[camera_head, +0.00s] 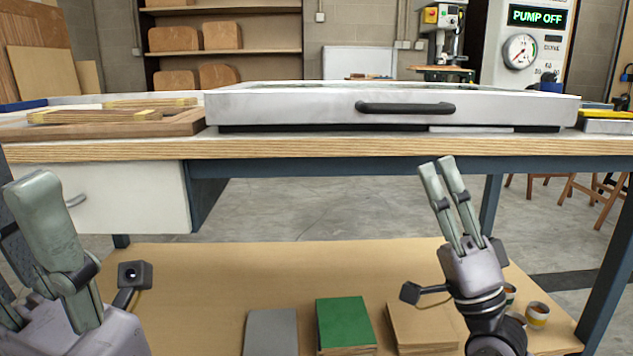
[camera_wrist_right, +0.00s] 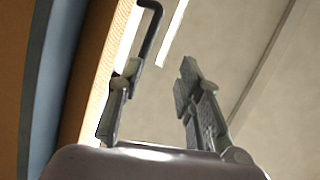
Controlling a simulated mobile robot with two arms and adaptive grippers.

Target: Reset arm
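My right gripper (camera_head: 440,163) is raised in front of the workbench, its two grey-green fingers pointing up below the bench's front edge. In the right wrist view the fingers (camera_wrist_right: 160,72) stand apart with nothing between them. My left gripper (camera_head: 38,190) is at the left edge, close to the camera; one finger shows clearly and the rest is partly cut off or hidden, so its opening is unclear. I see nothing held in it.
A grey-white press (camera_head: 300,108) with a black handle (camera_head: 405,108) sits on the workbench (camera_head: 330,148). Wooden strips (camera_head: 115,115) lie left of it. A lower shelf (camera_head: 200,285) bears a green block (camera_head: 344,322) and small cups (camera_head: 537,315). A panel (camera_head: 537,16) reads "PUMP OFF".

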